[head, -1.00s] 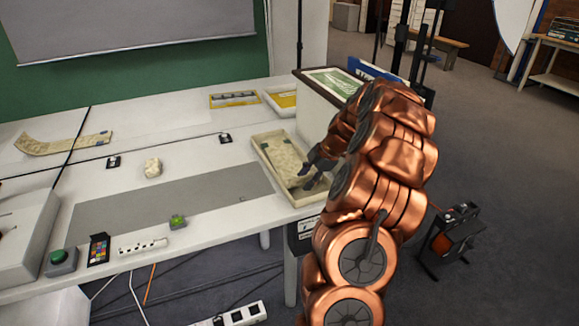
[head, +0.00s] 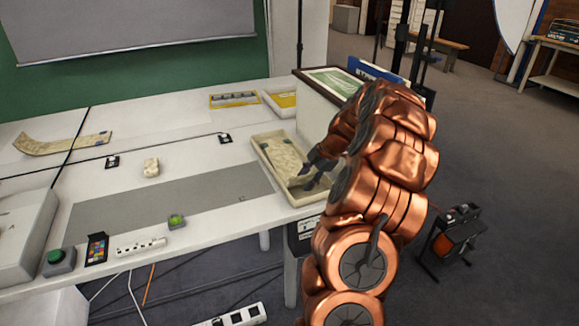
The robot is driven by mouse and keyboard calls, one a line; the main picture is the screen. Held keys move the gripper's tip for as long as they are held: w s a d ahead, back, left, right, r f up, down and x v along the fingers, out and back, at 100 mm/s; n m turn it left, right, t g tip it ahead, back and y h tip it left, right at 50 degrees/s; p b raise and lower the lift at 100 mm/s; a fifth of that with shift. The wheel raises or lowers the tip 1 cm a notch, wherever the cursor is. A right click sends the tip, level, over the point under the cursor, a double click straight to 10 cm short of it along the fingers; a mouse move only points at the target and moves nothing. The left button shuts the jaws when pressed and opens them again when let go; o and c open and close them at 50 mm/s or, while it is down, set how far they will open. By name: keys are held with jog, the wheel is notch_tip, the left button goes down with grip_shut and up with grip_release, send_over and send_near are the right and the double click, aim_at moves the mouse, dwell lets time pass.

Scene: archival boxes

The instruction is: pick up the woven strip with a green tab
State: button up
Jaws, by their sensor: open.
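A pale woven strip (head: 283,160) lies in a shallow cream tray (head: 262,170) at the right end of the table. A small dark tab (head: 267,145) shows at its far left end; its exact colour is hard to tell. Another long pale strip (head: 60,145) lies at the far left of the table, its left end curled up. A small dark patch (head: 105,135) shows at its right end, colour also unclear. My gripper (head: 304,178) is open over the right part of the tray, close to the near end of the strip there. I cannot tell whether it touches the strip.
A pale block (head: 151,166) and small dark tags lie mid-table beyond a grey mat (head: 165,203). A large box (head: 315,110) stands behind the tray.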

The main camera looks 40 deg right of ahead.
jog(key=shift+c, duration=0.3)
grip_shut()
dwell(0.6)
